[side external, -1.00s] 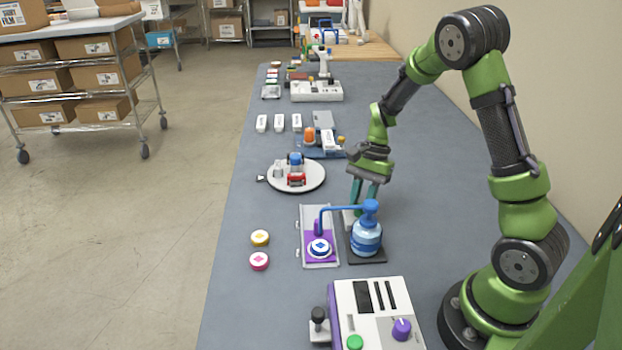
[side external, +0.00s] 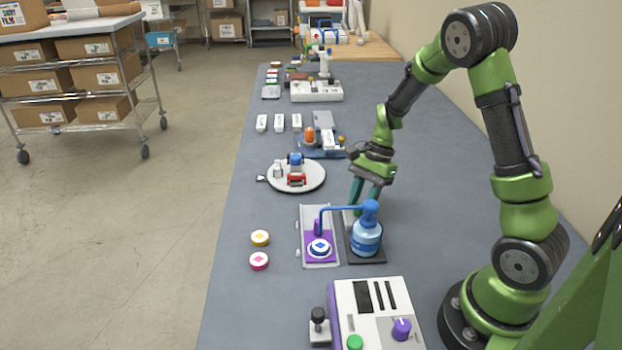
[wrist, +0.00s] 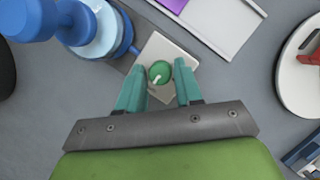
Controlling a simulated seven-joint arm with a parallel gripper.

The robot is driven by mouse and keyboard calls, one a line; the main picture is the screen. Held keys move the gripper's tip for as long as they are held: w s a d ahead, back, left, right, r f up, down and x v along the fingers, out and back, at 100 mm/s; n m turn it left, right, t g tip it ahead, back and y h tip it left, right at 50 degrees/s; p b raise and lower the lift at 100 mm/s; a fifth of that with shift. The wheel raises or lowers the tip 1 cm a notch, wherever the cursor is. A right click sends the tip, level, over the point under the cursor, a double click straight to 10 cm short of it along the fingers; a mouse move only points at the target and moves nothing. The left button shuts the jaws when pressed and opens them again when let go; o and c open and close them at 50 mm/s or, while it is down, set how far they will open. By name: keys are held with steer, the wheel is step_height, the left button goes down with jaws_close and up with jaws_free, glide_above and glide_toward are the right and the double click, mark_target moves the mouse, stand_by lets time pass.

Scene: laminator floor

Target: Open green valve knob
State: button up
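The green valve knob (wrist: 159,71) is round with a pale pointer mark, and sits on a light beige plate (wrist: 172,48) in the wrist view. My gripper (wrist: 161,66) is open, with one teal finger on each side of the knob. Whether either finger touches it I cannot tell. In the side view my gripper (side external: 364,207) points down just behind the blue pump bottle (side external: 366,238), low over the bench. The knob is not visible there, hidden by the fingers and the bottle.
The blue bottle also shows close by at upper left in the wrist view (wrist: 95,30). Its spout reaches over a grey tray (side external: 309,262) with a purple pad. A white round turntable (side external: 315,177) stands farther back. A control box (side external: 350,300) is in front. The bench right of the gripper is clear.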

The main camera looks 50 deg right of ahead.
steer(key=shift+o, duration=1.1)
steer(key=shift+r, duration=0.1)
steer(key=v, duration=1.6)
steer(key=shift+r, duration=0.4)
steer(key=shift+d, duration=0.15)
steer(key=s+a+r+n+t+h, duration=0.1)
steer(key=s+a+n+t, duration=0.1)
steer(key=a, duration=0.4)
steer(key=s+a+r+n+t, duration=0.2)
steer(key=s+a+n, duration=0.3)
steer(key=a+n, duration=0.1)
steer(key=s+a+r+n+t+h, duration=0.1)
steer(key=s+a+n+t, duration=0.2)
steer(key=a+n, duration=0.3)
steer(key=shift+s+a+r+h, duration=0.3)
steer(key=shift+a, duration=0.05)
